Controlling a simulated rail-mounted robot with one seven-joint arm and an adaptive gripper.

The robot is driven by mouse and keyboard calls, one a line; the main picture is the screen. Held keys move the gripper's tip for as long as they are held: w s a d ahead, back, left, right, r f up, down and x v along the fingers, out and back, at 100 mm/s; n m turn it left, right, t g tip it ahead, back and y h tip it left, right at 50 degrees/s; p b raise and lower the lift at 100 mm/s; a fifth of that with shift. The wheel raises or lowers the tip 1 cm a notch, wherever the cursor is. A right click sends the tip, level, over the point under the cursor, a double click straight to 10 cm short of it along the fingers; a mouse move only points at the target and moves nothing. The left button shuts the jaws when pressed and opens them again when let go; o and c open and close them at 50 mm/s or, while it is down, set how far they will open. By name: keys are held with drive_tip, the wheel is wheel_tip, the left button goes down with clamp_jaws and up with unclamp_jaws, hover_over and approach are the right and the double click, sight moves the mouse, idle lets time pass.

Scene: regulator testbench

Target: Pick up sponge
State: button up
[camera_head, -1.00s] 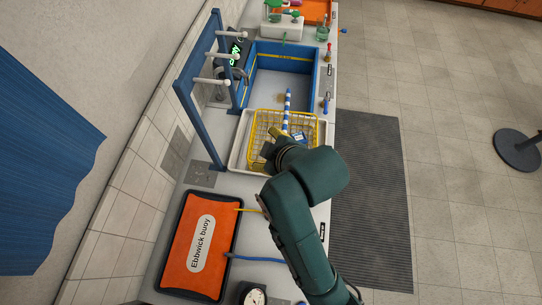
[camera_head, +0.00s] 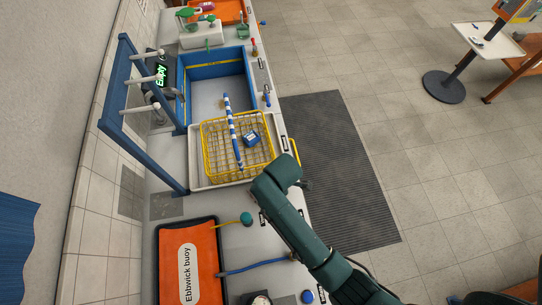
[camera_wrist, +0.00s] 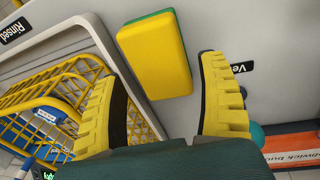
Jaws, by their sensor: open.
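The sponge (camera_wrist: 155,55) is a yellow block with a green layer along its upper edge. In the wrist view it lies on the pale bench top, ahead of my fingertips and between their lines. My gripper (camera_wrist: 167,105) is open, with one ridged yellow finger on each side and nothing between them. The fingers look apart from the sponge.
A yellow wire basket (camera_head: 212,160) stands in a white tray left of my gripper. It holds a blue box (camera_head: 251,139), with a striped tube (camera_head: 231,122) across it. Behind are a blue sink (camera_head: 217,64) and blue rack (camera_head: 140,125). An orange mat (camera_head: 205,245) lies nearer.

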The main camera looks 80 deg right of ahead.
drive_tip(key=f, duration=0.3)
drive_tip(key=shift+w+d+f, duration=0.1)
drive_tip(key=shift+w+d, duration=0.1)
drive_tip(key=shift+w, duration=0.05)
drive_tip(key=c, duration=0.7)
wheel_tip(320, 180, up, 10)
drive_tip(key=shift+r+b, duration=0.1)
drive_tip(key=shift+b, duration=0.25)
